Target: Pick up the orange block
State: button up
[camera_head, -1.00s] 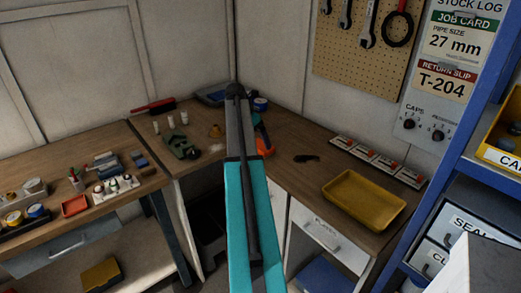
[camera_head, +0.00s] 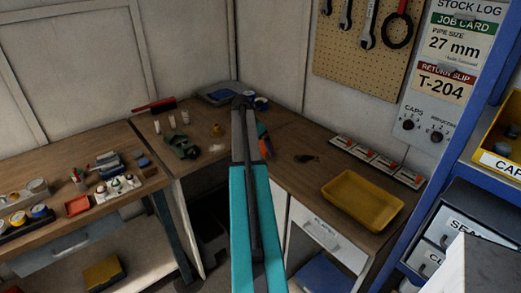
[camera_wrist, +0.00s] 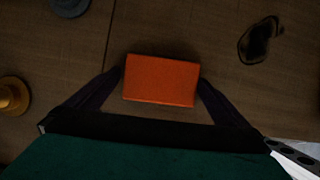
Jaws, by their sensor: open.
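The orange block (camera_wrist: 160,80) lies on the brown wooden bench top in the middle of the wrist view. My gripper (camera_wrist: 162,77) is open, with one dark finger on the left side of the block and one on the right. The fingers look very close to its sides; I cannot tell whether they touch. In the head view my arm hides most of this spot, and a small orange patch (camera_head: 262,129) shows just right of the arm's end; I cannot tell whether it is the block.
A dark object (camera_wrist: 260,40) lies right of the block, and a brass-coloured piece (camera_wrist: 12,95) stands to the left. In the head view a yellow tray (camera_head: 362,201) sits on the right bench, with a row of small panels (camera_head: 375,162) behind it. A green tool (camera_head: 180,145) lies left of my arm.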

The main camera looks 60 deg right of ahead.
aim_at(263, 145)
jog(key=c, duration=1)
jog(key=shift+r, duration=0.15)
jog(key=shift+r+b, duration=0.7)
jog(key=shift+r, duration=0.7)
jog(key=shift+s+a+r, duration=0.15)
jog(key=shift+r, duration=0.05)
jog(key=s+a+r+b, duration=0.1)
jog(key=s+a+b, duration=0.2)
jog(key=s+a, duration=0.7)
jog(key=shift+s+a+r+b, duration=0.2)
jog(key=shift+a+r+b, duration=0.1)
jog(key=shift+a, duration=0.45)
